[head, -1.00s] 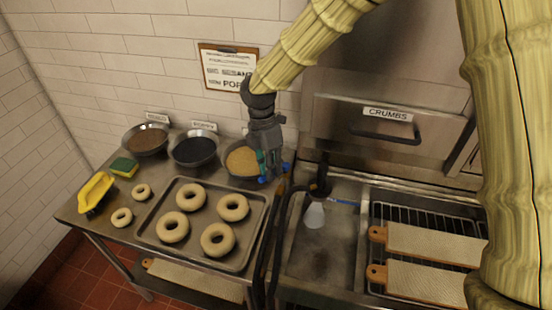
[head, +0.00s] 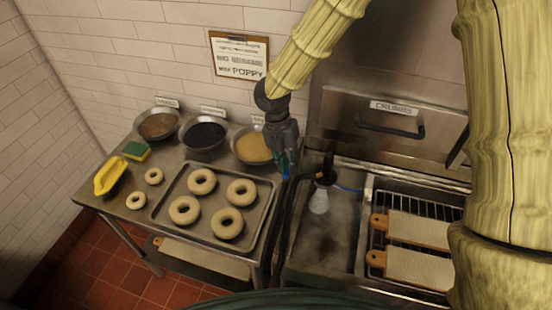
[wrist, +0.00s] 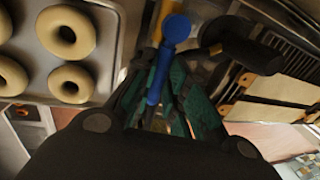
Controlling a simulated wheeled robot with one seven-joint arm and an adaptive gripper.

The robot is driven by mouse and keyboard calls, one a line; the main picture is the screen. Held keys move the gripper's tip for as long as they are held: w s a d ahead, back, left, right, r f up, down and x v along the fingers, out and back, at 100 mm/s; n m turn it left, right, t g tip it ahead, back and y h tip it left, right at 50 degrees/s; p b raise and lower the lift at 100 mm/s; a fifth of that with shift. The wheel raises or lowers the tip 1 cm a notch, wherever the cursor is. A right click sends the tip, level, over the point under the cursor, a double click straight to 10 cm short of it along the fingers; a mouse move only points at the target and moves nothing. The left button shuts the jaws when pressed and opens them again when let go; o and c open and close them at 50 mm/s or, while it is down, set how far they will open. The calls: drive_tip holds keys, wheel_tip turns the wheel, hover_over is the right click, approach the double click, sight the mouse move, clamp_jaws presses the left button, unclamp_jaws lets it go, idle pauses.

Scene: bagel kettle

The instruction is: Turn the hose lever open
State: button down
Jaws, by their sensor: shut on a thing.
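The hose lever (wrist: 158,72) is a blue bar with a round blue end, lying between the teal fingers of my gripper (wrist: 165,105) in the wrist view. My gripper is shut on it. In the head view my gripper (head: 284,165) points down at the gap between the tray table and the steam basin, with a little blue of the lever (head: 285,177) showing at its fingertips. The fingers hide much of the lever and its pivot. The dark hose (head: 281,215) runs down below the gripper.
A tray (head: 259,222) of bagels stands just left, with a bowl of yellow seeds (head: 253,146) behind. To the right, a spray nozzle (head: 319,200) stands by the steaming basin (head: 325,250), beside a rack of bagel boards (head: 415,267). A drawer marked CRUMBS (head: 385,128) is behind.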

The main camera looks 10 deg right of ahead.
drive_tip(key=shift+w+r, duration=0.2)
drive_tip(key=c, duration=1.5)
unclamp_jaws()
drive_tip(key=shift+d, duration=0.1)
drive_tip(key=shift+c, duration=0.2)
drive_tip(key=shift+o, duration=0.5)
drive_tip(key=shift+s+f, duration=0.15)
wheel_tip(320, 180, up, 12)
drive_tip(key=w+a, duration=0.1)
drive_tip(key=a, duration=0.1)
drive_tip(key=shift+f, duration=0.1)
